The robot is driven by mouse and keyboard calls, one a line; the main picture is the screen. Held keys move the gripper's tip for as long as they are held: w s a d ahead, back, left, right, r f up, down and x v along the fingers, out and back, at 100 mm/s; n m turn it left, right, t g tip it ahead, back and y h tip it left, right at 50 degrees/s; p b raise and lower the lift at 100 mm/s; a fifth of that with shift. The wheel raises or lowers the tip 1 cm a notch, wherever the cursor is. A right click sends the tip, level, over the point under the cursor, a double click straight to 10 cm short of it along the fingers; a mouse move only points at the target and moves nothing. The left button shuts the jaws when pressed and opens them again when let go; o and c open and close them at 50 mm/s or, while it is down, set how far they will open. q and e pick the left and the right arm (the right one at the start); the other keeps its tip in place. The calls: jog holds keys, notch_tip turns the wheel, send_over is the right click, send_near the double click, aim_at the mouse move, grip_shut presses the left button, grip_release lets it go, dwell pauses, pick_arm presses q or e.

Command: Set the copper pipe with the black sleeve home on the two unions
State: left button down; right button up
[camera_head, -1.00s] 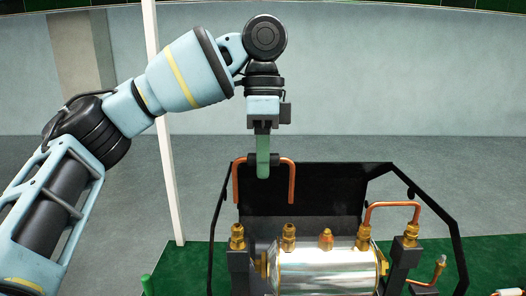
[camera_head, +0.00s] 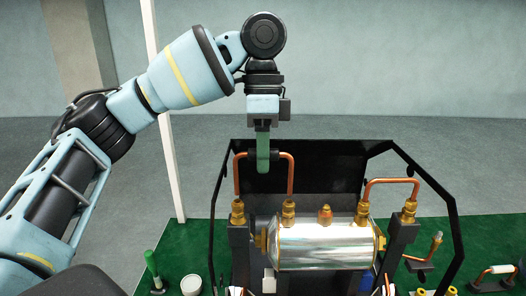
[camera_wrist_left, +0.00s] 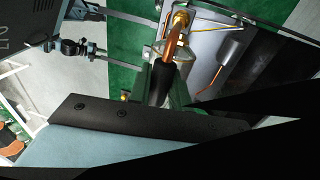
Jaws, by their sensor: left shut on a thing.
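The copper pipe (camera_head: 291,178) is an upside-down U with a black sleeve (camera_head: 279,155) on its top bend. My left gripper (camera_head: 263,155) is shut on it at the sleeve, from above. The pipe's two legs point down at the left brass union (camera_head: 237,212) and the right brass union (camera_head: 289,213), and their lower ends appear to meet the tops. I cannot tell how deep they sit. In the left wrist view the pipe (camera_wrist_left: 174,45) and sleeve (camera_wrist_left: 158,82) lie in line with a brass union (camera_wrist_left: 180,19). My right gripper is not in view.
The unions stand by a shiny boiler (camera_head: 325,247) inside a black frame (camera_head: 335,149). A second copper pipe (camera_head: 392,181) bridges other fittings at the right. A white cup (camera_head: 191,285) and a green-handled tool (camera_head: 151,265) are on the green mat (camera_head: 180,243) at the left.

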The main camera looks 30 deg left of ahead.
pick_arm(q)
jog(key=shift+f, duration=2.8)
dwell(2.5)
dwell(0.6)
jog(key=c, duration=1.2)
grip_release()
jog(key=shift+w+a+r, duration=0.1)
jog(key=shift+w+r, duration=0.05)
jog(key=shift+r, duration=0.85)
jog(key=shift+w+a+r, duration=0.1)
jog(key=shift+w+r, duration=0.05)
jog(key=shift+r, duration=0.8)
jog(key=shift+w+a+r, duration=0.1)
jog(key=shift+w+r, duration=0.05)
jog(key=shift+r, duration=0.85)
